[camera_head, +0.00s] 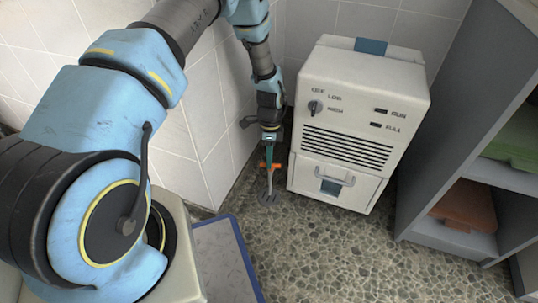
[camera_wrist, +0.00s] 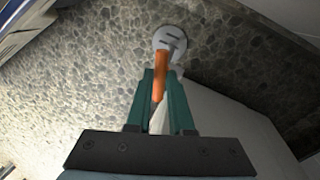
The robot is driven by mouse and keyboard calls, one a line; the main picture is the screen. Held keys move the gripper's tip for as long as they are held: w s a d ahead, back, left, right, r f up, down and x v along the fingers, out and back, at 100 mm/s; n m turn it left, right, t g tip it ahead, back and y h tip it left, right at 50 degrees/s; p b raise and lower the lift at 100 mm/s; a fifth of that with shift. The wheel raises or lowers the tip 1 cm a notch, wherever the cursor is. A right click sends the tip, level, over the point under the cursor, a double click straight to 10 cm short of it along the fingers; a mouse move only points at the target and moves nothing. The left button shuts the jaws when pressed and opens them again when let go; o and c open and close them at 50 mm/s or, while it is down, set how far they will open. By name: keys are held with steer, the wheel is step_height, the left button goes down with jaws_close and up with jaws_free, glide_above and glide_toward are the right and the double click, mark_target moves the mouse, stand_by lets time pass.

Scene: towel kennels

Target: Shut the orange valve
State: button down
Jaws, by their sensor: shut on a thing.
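The orange valve handle (camera_head: 270,166) shows in the head view low by the wall corner, left of the white machine. It stands on a thin grey stem above a round grey floor plate (camera_head: 267,198). In the wrist view the orange handle (camera_wrist: 161,72) lies between the green fingers, with the round plate (camera_wrist: 169,39) beyond it. My gripper (camera_head: 268,152) is above the floor plate, its fingers shut on the orange handle. The fingers (camera_wrist: 160,85) hide part of the handle's sides in the wrist view. I cannot tell how far the valve is turned.
The white machine (camera_head: 355,120) with a knob (camera_head: 315,107) stands close to the right of my gripper. A grey shelf (camera_head: 440,150) holding folded towels is farther right. A blue-edged mat (camera_head: 225,262) lies at lower left. The pebbled floor (camera_head: 330,250) in front is clear.

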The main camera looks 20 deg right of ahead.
steer(key=shift+d+m+p, duration=0.15)
steer(key=shift+m+p, duration=0.6)
steer(key=shift+m, duration=0.75)
steer(key=shift+y, duration=0.3)
steer(key=c, duration=0.8)
jaws_free()
steer(key=p+v, duration=0.3)
steer(key=v, duration=0.7)
steer(key=shift+s+r, duration=0.1)
steer(key=shift+r, duration=0.3)
steer(key=shift+s, duration=0.1)
